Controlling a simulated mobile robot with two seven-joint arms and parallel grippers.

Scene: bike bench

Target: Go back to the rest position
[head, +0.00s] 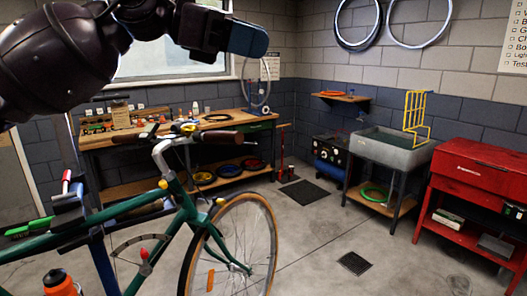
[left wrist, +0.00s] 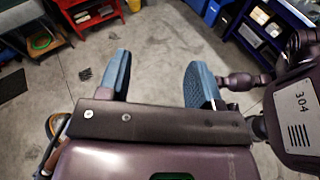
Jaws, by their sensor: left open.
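My left gripper (head: 248,40) is raised at the top of the head view, in front of the window and wall, with its blue fingers seen from the side. In the left wrist view my left gripper (left wrist: 158,75) shows two blue fingers set wide apart with only bare floor between them. It is open and empty and touches nothing. Parts of my own body show at the right of the left wrist view. I do not see my right gripper's fingers in either view.
A green bicycle (head: 180,222) stands close in front, held at a stand. A wooden workbench (head: 200,134) runs along the back wall. A grey sink (head: 392,148) and a red tool cabinet (head: 478,172) stand at the right. The floor (head: 320,235) between them is mostly clear.

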